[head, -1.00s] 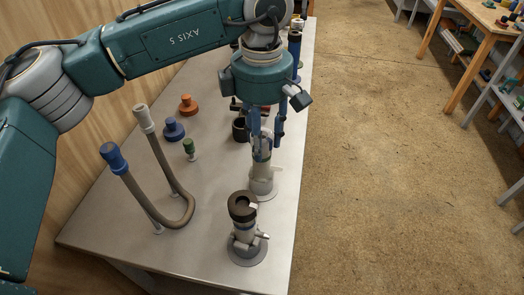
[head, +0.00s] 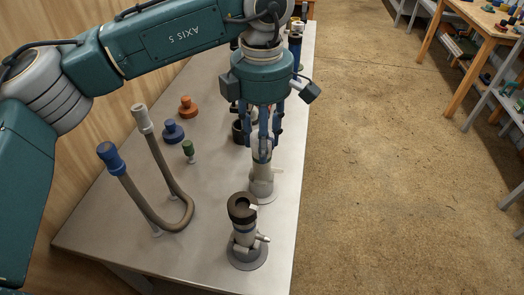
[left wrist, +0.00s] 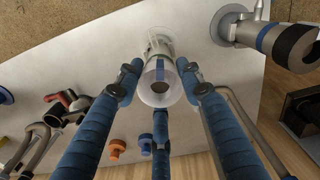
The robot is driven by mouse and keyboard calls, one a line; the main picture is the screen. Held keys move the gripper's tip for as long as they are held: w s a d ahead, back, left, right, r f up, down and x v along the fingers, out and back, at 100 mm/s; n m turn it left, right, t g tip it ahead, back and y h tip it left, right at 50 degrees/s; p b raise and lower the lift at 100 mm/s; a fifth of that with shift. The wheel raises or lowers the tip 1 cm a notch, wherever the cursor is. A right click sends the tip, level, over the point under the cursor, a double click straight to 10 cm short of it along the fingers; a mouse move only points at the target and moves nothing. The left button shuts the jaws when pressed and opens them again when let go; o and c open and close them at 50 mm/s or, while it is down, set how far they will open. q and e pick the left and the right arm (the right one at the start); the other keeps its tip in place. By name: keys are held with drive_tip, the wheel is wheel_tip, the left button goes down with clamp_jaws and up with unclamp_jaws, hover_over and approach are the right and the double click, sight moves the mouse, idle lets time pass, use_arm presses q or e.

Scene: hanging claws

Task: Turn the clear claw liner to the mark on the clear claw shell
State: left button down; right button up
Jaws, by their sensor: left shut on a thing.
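The clear claw shell (head: 262,180) stands upright on a round grey foot on the metal bench, below my left gripper (head: 264,146). The clear claw liner (left wrist: 150,97) sits at its top end, a pale see-through ring around a dark opening in the left wrist view. The blue fingers of my left gripper (left wrist: 160,84) are closed around this ring. A blue stripe (left wrist: 160,70) shows through the clear wall there. I cannot tell whether it lines up with a mark on the shell. My right gripper is not in view.
A similar claw with a dark top (head: 242,208) stands nearer on the bench. A bent hose (head: 160,180) with blue and white ends stands left. Green (head: 188,147), blue (head: 173,131) and orange (head: 187,106) knobs lie behind. The bench's right edge is close.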

use_arm(q)
drive_tip(key=shift+f+n, duration=0.1)
drive_tip(key=shift+n, duration=0.3)
drive_tip(key=shift+a+n+b, duration=0.2)
drive_tip(key=shift+n+b, duration=0.35)
drive_tip(key=shift+n, duration=0.15)
drive_tip(key=shift+d+n, duration=0.1)
drive_tip(key=shift+n, duration=0.3)
drive_tip(key=shift+d, duration=0.1)
